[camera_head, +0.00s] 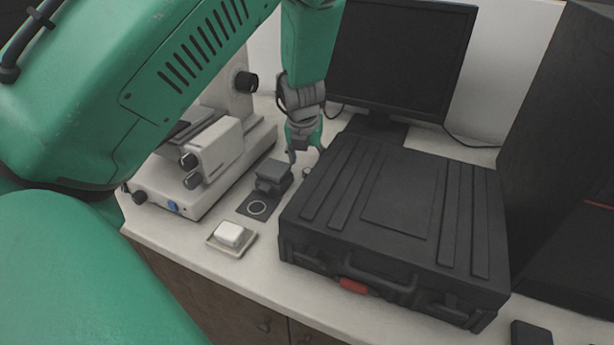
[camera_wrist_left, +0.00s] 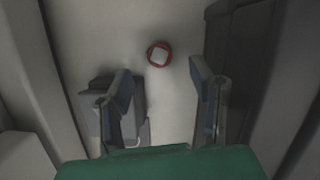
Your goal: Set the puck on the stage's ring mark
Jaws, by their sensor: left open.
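The puck (camera_wrist_left: 159,54), a small red-rimmed round piece with a pale square centre, lies on the bench top in the left wrist view. In the head view only a small part of it (camera_head: 306,172) shows, behind and below my left gripper (camera_head: 305,152). My left gripper is open and points down above the bench; in the wrist view its fingers (camera_wrist_left: 163,85) are apart with the puck ahead, between their lines, not touching. My right gripper is out of view.
A large black case (camera_head: 400,210) stands close to the right of the gripper. A white microscope-like instrument (camera_head: 215,155) stands left of the press. A white block on a small tray (camera_head: 250,240) sits in front of the stage. A monitor (camera_head: 405,55) is behind.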

